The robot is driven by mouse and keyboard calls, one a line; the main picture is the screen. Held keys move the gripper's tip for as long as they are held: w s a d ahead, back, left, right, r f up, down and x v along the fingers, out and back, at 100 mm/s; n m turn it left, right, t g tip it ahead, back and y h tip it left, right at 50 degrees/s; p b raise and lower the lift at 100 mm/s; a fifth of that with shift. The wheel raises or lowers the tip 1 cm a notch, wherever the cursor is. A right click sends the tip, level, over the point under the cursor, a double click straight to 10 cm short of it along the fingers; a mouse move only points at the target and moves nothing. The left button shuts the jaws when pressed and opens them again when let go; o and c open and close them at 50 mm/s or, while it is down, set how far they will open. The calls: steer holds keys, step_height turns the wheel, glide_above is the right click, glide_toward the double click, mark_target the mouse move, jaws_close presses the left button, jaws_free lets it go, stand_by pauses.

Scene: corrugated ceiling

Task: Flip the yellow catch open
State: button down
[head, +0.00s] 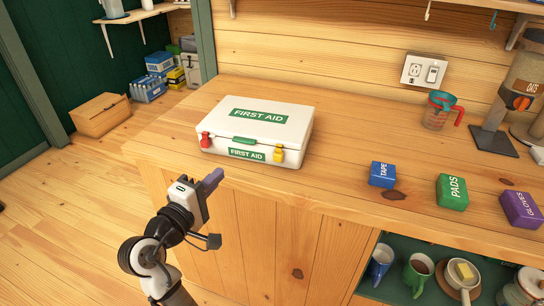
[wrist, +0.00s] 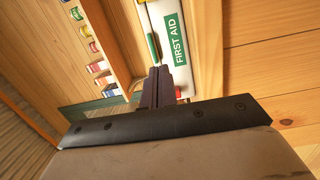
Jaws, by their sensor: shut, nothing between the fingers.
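A white first aid box (head: 290,122) with a green "FIRST AID" label sits on the wooden counter with its lid down. The yellow catch (head: 279,154) is at the right of its front face, lying flat against the box. A red catch (head: 204,139) is at the left, and a green handle (head: 244,141) is between them. My gripper (head: 217,178) is in front of and below the box's left part, nearer the red catch than the yellow one. In the wrist view my gripper's fingers (wrist: 158,76) are together and empty, overlapping the box's front (wrist: 202,40) in the picture.
A blue tape box (head: 382,174), a green pads box (head: 452,192) and a purple gloves box (head: 521,209) lie to the right on the counter (head: 340,150). A measuring cup (head: 438,110) stands behind them. The counter right beside the first aid box is clear.

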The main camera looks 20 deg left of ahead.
mark_target(278, 153)
steer(key=shift+d+f+h, duration=0.4)
steer(key=shift+d+h, duration=0.1)
steer(key=shift+d, duration=0.15)
steer(key=p+x, duration=0.2)
steer(key=x, duration=0.8)
steer(key=d+p, duration=0.1)
steer(key=d, duration=0.1)
steer(key=shift+d+f, duration=0.1)
steer(key=shift+d, duration=0.9)
steer(key=shift+d, duration=0.1)
